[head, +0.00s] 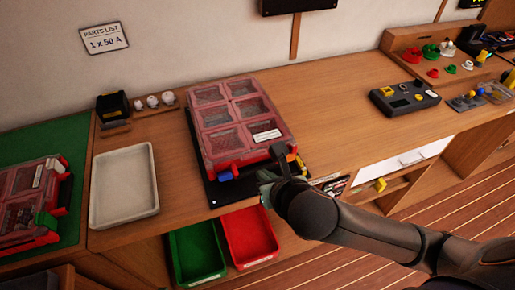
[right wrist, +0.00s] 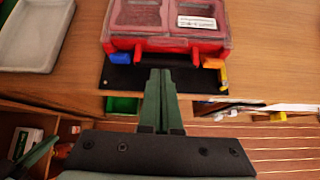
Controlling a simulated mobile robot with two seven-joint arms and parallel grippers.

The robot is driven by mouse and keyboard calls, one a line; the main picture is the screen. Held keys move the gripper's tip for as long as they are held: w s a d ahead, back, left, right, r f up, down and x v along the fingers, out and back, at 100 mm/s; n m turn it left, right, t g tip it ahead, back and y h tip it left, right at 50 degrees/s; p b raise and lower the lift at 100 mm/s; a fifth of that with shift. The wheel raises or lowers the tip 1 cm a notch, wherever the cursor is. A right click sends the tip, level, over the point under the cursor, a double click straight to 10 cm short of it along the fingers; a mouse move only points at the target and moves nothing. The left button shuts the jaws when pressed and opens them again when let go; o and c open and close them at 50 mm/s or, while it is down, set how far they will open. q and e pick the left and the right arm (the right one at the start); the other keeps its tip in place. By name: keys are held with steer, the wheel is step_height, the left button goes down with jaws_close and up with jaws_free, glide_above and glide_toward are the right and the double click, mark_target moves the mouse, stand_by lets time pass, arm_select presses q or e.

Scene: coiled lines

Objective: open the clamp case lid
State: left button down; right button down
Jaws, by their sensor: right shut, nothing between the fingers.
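A red case with a clear, compartmented lid (head: 241,118) sits on a black mat (head: 200,170) near the front edge of the bench; its lid looks closed. I take it as the clamp case, though its label is too small to read. In the head view, my right gripper (head: 266,180) partly hides the front right corner. My left gripper is not seen.
A similar red case (head: 30,195) lies on a green mat at the left. A pale empty tray (head: 124,188) stands between the cases. Green (head: 197,252) and red (head: 249,237) bins sit below the bench edge. A grey control box (head: 405,97) is at right; bench between is clear.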

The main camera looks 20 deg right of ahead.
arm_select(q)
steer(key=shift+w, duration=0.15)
arm_select(e)
steer(key=x, duration=0.9)
steer(key=shift+w+d, duration=0.35)
steer(key=shift+w, duration=0.1)
